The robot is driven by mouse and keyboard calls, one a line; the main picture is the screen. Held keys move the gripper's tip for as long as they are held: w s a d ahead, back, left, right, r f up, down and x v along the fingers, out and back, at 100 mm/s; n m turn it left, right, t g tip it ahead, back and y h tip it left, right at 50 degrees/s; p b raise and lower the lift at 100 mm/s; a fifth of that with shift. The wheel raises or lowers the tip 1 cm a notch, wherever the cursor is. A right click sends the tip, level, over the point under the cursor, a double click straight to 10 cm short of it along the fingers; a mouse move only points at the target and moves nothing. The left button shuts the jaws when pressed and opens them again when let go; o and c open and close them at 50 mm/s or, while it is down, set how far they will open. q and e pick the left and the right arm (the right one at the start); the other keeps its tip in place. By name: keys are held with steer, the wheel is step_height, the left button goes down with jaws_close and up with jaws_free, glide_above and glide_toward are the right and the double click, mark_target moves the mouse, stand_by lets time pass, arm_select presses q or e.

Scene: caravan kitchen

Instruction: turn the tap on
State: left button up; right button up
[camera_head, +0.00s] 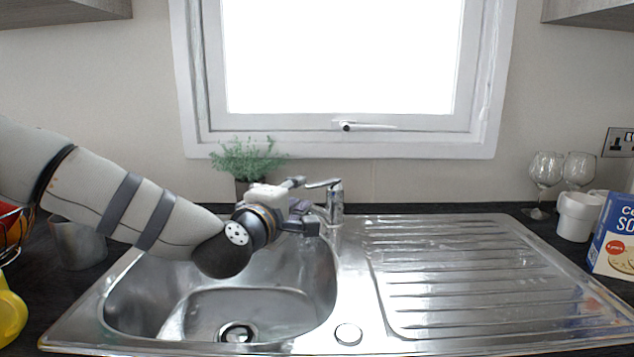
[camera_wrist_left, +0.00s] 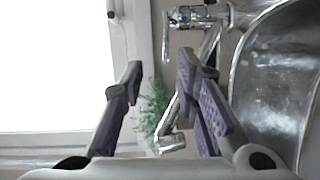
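The chrome tap (camera_head: 336,203) stands upright at the back of the sink, between basin and drainer. Its lever (camera_head: 322,183) sticks out to the left at the top. No water shows. My left gripper (camera_head: 303,205) is over the back of the basin, just left of the tap, pointing towards it. In the left wrist view the gripper (camera_wrist_left: 160,70) is open, with nothing clasped. The tap (camera_wrist_left: 196,17) is at the top there, beyond the fingertips, and its spout runs down partly behind the right finger. I cannot tell whether finger and spout touch.
A plant (camera_head: 247,160) stands behind the sink below the window. The steel basin (camera_head: 190,320) is empty and the ribbed drainer (camera_head: 470,270) is clear. Wine glasses (camera_head: 545,172), a white cup (camera_head: 577,217) and a blue box (camera_head: 613,240) stand at right; a metal container (camera_head: 78,245) is at left.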

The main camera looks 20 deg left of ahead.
mark_target(313, 184)
arm_select(q)
steer(key=w, duration=0.2)
steer(key=w+f, duration=0.1)
steer(key=w, duration=0.2)
steer(key=w+f+b, duration=0.1)
steer(key=w, duration=0.2)
steer(key=shift+w+d, duration=0.1)
steer(key=shift+d, duration=0.15)
steer(key=shift+w+r, duration=0.2)
steer(key=shift+w, duration=0.35)
steer(key=shift+r, duration=0.1)
arm_select(e)
steer(key=shift+s+f+g, duration=0.4)
steer(key=shift+s+f, duration=0.6)
steer(key=shift+f, duration=0.05)
arm_select(q)
jaws_close()
